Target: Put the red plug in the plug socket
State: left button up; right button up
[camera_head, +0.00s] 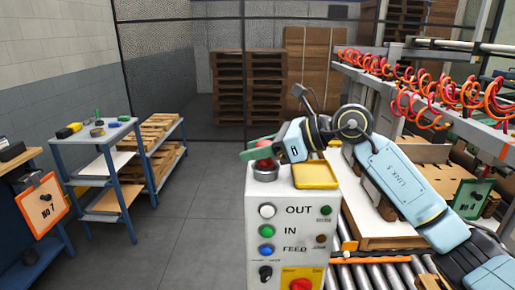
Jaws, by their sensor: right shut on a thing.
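My right gripper (262,152) is shut on the red plug (264,163) at the top left of the white control box (258,200). Its fingers cover much of the plug. The plug is right over the round grey plug socket (265,174), and I cannot tell whether it is in it or just above. My left gripper is not in view.
A yellow tray (315,176) sits on the box beside the socket. The box front has several buttons and knobs. A roller conveyor (385,275) runs to the right. A blue shelf table (98,140) stands left, and open floor (175,235) lies between.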

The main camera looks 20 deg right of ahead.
jog(key=shift+f, duration=0.1)
jog(key=o, duration=1.1)
